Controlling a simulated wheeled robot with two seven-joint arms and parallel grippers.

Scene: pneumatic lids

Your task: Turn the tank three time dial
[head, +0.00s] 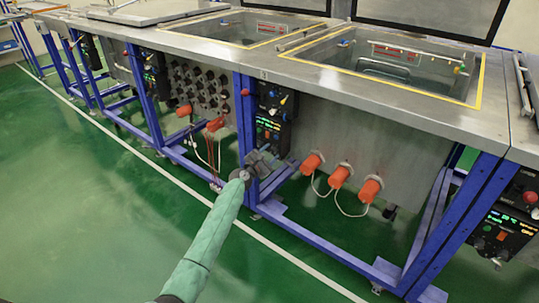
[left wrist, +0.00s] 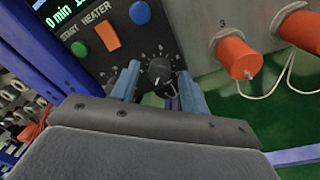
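A black time dial (left wrist: 159,71) with a white pointer mark and a numbered scale sits low on a dark control panel (left wrist: 103,58) in the left wrist view. My left gripper (left wrist: 160,88) is in front of it, with one blue finger on each side. The fingers are apart, and gaps show between them and the dial, so the gripper looks open. In the head view the left gripper (head: 268,155) is at the lower end of the panel (head: 273,113), and hides the dial there. My right gripper is not in view.
The panel has a green-lit display (left wrist: 66,14), an orange heater switch (left wrist: 104,34), a green button (left wrist: 80,48) and a blue button (left wrist: 140,13). Orange caps (left wrist: 240,57) with cables are to the right. Blue frame posts (head: 243,125) stand beside the panel. Green floor in front is clear.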

